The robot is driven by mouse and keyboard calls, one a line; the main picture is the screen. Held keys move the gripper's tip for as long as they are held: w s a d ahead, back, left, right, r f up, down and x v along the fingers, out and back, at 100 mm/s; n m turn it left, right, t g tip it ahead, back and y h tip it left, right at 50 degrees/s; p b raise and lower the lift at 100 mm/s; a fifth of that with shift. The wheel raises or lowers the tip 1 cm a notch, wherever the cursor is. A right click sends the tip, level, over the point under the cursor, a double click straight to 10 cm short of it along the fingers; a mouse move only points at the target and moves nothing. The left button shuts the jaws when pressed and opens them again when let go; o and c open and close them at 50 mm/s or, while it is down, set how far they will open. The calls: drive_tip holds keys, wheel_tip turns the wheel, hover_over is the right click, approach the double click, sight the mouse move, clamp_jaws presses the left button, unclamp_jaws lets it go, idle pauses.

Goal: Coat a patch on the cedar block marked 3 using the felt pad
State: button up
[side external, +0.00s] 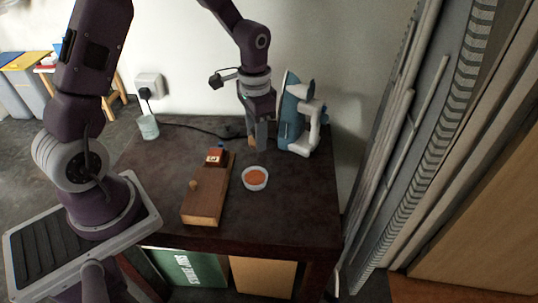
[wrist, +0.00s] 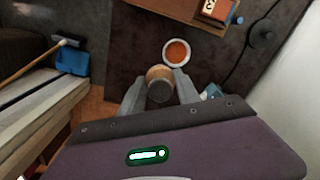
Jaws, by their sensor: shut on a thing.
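The small reddish-brown block with a pale marked label (side external: 215,157) sits at the back end of a long wooden board (side external: 203,205). In the wrist view the marked block (wrist: 216,9) is at the top edge, its mark looking like a 3. My gripper (side external: 257,143) is shut on a round tan piece with a dark grey end (wrist: 160,86), which seems to be the felt pad. It is held behind the bowl, apart from the block. A white bowl of orange liquid (side external: 255,178) stands right of the board; the wrist view shows it too (wrist: 176,52). The pad's far face is hidden.
A blue and white upright device (side external: 297,115) stands close to the right of my gripper. A wooden knob (side external: 193,185) sticks up from the board. A pale cup (side external: 149,127) and a black cable (side external: 205,131) are at the back left. The table's front right is clear.

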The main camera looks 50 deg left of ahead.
drive_tip(key=r+n, duration=0.1)
drive_tip(key=s+d+r+n, duration=0.1)
drive_tip(key=shift+r+n, duration=0.15)
drive_tip(key=shift+n, duration=0.25)
drive_tip(key=w+a+f+n, duration=0.2)
drive_tip(key=a+f+n, duration=0.2)
drive_tip(key=a, duration=0.7)
drive_tip(key=n, duration=0.4)
hover_over(217, 148)
drive_tip(key=a, duration=0.1)
wheel_tip(217, 148, down, 4)
drive_tip(key=shift+w+d+f, duration=0.1)
drive_tip(key=shift+w+f, duration=0.05)
drive_tip(key=shift+f, duration=1.8)
drive_tip(key=shift+w+f, duration=0.1)
drive_tip(key=shift+f, duration=1.85)
drive_tip(key=shift+s+d+f, duration=0.15)
drive_tip(key=shift+s+f, duration=0.05)
drive_tip(key=shift+f, duration=0.1)
drive_tip(key=shift+s+d, duration=2.65)
drive_tip(key=shift+w+a, duration=2.75)
drive_tip(key=shift+w+a+r, duration=0.15)
drive_tip(key=shift+w+r, duration=0.05)
wheel_tip(217, 148, up, 8)
drive_tip(key=shift+s+f, duration=0.1)
drive_tip(key=shift+f, duration=0.15)
